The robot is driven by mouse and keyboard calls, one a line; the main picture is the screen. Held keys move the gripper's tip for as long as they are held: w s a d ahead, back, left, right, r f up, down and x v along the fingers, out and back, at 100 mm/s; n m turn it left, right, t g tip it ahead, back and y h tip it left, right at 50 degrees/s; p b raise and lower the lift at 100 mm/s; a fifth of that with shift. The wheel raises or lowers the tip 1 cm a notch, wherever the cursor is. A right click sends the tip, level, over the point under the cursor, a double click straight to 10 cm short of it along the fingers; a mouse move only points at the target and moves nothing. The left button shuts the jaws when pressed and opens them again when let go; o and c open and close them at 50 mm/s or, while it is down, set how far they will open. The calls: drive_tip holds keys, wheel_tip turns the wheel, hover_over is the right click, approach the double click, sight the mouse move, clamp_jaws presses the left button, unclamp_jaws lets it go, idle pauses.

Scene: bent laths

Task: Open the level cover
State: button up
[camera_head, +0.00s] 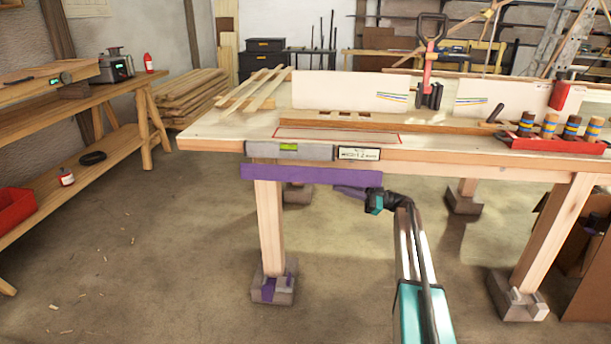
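A grey level (315,151) with a green vial (288,147) sits along the front edge of the table, beside a white label (358,153). A long purple strip (290,173) spans just below it, in front of the table's left leg; it may be the level cover, and I cannot tell how it is attached. The vial is uncovered. My gripper (348,191) is at the right end of this strip, just below it. Its fingers are small and partly merge with the purple, so contact and opening cannot be made out.
The table top (220,135) holds thin laths (255,90), white boards (335,90) and a red rack with rollers (550,143). A side bench (60,125) stands left. Table legs with block feet flank my arm. The floor at the left is mostly clear.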

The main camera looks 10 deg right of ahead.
sight(306, 174)
drive_tip(key=b+x, duration=0.1)
drive_tip(key=x, duration=1.2)
drive_tip(key=shift+a, duration=0.1)
clamp_jaws()
